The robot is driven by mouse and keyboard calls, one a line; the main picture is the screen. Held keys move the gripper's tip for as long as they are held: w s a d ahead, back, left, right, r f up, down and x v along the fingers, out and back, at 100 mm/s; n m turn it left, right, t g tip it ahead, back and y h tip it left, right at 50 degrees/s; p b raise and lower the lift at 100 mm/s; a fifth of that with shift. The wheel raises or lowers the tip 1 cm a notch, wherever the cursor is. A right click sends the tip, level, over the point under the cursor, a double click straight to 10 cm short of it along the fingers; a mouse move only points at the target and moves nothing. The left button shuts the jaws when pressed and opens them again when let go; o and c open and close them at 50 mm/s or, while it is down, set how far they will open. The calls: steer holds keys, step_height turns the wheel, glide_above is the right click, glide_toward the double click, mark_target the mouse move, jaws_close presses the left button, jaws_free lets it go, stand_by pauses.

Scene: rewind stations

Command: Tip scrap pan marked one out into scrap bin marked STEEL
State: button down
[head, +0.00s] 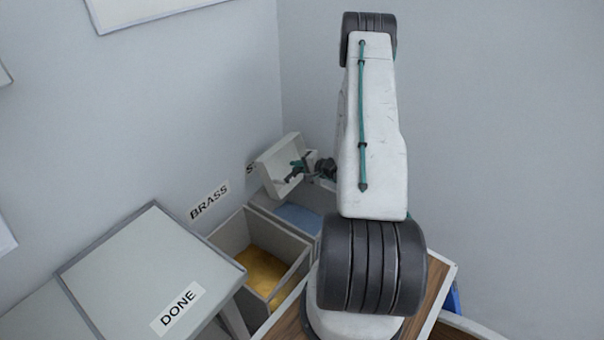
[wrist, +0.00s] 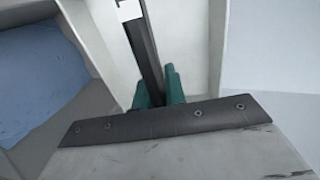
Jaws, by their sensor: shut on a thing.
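My gripper (head: 298,171) is shut on the dark handle of a pale scrap pan (head: 280,153). The pan is steeply tilted above a bin with blue-grey contents (head: 299,216), in the corner beyond the BRASS bin. In the wrist view the teal fingers (wrist: 159,88) close around the dark handle (wrist: 144,45), with the pale pan (wrist: 187,35) behind. The visible part of the pan looks bare. A cut-off white tag (wrist: 130,9) shows on the handle, its number unreadable. The wall label above the blue bin shows only an S (head: 251,168); the rest is hidden by the pan.
The bin under the BRASS label (head: 209,200) holds yellow scrap (head: 262,268). A grey table marked DONE (head: 150,262) stands at the left. Walls close in behind and right of the blue bin. A wooden-topped surface (head: 444,290) lies beside my arm base.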

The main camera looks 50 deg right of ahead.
mark_target(280, 162)
steer(key=shift+w+a+r+g+h, duration=0.1)
steer(key=shift+w+r+g, duration=0.4)
steer(key=shift+w+g, duration=0.8)
steer(key=shift+w+a+r+g+h, duration=0.1)
steer(key=shift+w+r+g, duration=0.6)
steer(key=shift+g, duration=0.85)
steer(key=shift+w+a+r+g+h, duration=0.1)
steer(key=shift+w+r+g, duration=0.2)
steer(key=shift+w+g, duration=1.05)
steer(key=shift+w+a+f+g, duration=0.1)
steer(key=shift+w+f+g, duration=0.15)
steer(key=shift+g, duration=0.35)
steer(key=shift+w+f+g, duration=0.1)
steer(key=shift+w+g, duration=0.2)
steer(key=shift+g, duration=0.3)
steer(key=shift+w+f+g+h, duration=0.15)
steer(key=shift+w+f+g, duration=0.2)
steer(key=shift+g, duration=0.3)
steer(key=shift+w+f+g+h, duration=0.1)
steer(key=shift+f+g+h, duration=0.05)
steer(key=shift+f+g, duration=0.4)
steer(key=shift+r, duration=0.1)
